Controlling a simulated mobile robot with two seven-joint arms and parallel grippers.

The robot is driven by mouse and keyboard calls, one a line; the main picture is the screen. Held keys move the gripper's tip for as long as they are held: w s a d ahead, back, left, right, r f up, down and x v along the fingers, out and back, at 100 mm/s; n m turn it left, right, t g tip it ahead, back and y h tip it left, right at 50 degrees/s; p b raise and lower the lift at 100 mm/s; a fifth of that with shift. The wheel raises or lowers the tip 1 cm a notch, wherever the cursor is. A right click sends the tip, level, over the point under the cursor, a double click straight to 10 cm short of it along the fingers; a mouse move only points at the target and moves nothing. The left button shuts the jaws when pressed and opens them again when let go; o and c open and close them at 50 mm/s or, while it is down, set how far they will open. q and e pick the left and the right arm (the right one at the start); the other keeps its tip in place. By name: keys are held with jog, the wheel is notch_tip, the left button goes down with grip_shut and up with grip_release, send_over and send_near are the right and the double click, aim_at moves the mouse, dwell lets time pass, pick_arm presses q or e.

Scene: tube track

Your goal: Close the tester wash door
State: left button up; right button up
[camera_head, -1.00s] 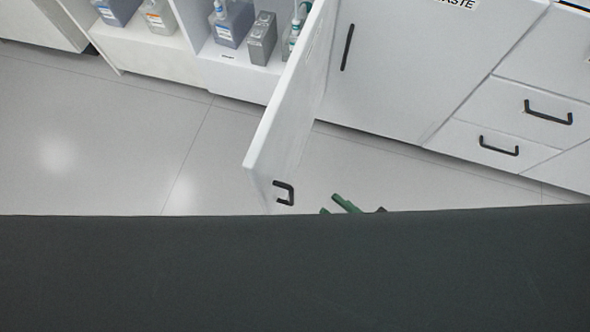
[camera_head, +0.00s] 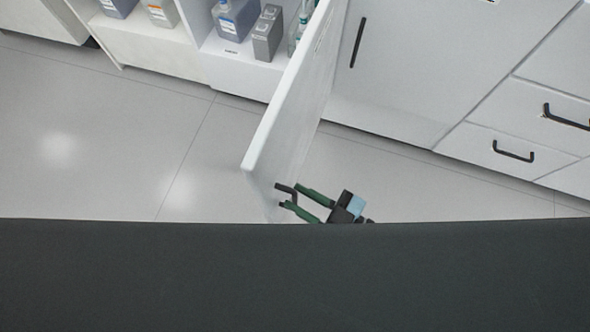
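The white cabinet door (camera_head: 297,110) stands swung open, sticking out from the cabinet front toward me. Its black handle (camera_head: 284,188) is near the door's free lower edge. My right gripper (camera_head: 290,197) has dark green fingers and reaches the handle from the right. The fingers are apart, one at the upper side of the handle and one at its lower side; contact is unclear. The open compartment (camera_head: 247,66) behind the door holds bottles and a grey container. My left gripper is not in view.
Closed white cabinet doors (camera_head: 405,70) and drawers (camera_head: 540,124) with black handles line the right. Open shelves with bottles (camera_head: 160,13) are at the upper left. The grey floor (camera_head: 90,140) is clear. A dark surface fills the bottom.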

jog(key=shift+x, duration=0.95)
grip_shut()
